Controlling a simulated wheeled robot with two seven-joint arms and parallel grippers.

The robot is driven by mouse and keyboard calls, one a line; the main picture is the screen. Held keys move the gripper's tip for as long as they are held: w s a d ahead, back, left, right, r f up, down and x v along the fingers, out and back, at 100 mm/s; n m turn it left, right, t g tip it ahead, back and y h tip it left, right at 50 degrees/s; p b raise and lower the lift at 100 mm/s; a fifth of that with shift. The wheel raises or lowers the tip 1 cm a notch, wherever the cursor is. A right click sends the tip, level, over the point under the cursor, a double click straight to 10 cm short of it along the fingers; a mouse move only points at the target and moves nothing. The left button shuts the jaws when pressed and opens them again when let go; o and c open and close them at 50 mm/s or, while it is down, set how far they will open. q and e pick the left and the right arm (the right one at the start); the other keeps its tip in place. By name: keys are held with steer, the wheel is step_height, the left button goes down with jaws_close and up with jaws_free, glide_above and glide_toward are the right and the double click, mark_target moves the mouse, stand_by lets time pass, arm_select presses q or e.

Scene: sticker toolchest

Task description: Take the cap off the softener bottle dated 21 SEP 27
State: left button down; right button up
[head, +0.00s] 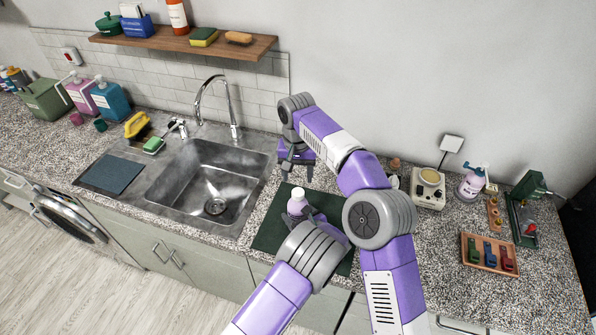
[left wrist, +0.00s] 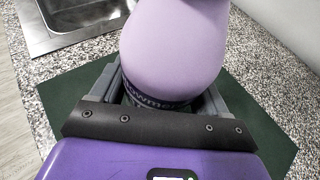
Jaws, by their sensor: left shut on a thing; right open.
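A lilac bottle (head: 296,208) with a whitish top stands on the dark green mat (head: 267,238). My left gripper (head: 309,215) is shut around its lower body. In the left wrist view the bottle (left wrist: 175,50) fills the upper middle, with the left gripper's fingers (left wrist: 165,92) on either side. A dark label band is partly hidden by the gripper, and no date is readable. The bottle's top is outside the left wrist view. My right gripper (head: 296,170) is open and empty, pointing down, behind the bottle and beside the sink.
The steel sink (head: 165,204) and faucet (head: 232,125) lie to the left. Pink (head: 80,97) and teal (head: 111,101) bottles stand far left. Right of my arms are a white-and-cream device (head: 429,188), another lilac bottle (head: 469,186) and a wooden tray (head: 490,268). A shelf (head: 150,38) hangs above.

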mark_target(298, 192)
steer(key=m, duration=0.7)
steer(key=shift+m, duration=0.4)
steer(key=m, duration=0.5)
steer(key=shift+m, duration=0.3)
steer(key=m, duration=0.5)
steer(key=shift+r+m, duration=0.1)
steer(key=shift+m, duration=0.2)
steer(key=m, duration=0.6)
steer(key=shift+f, duration=0.35)
steer(key=shift+w+f, duration=0.1)
steer(key=shift+f, duration=3.5)
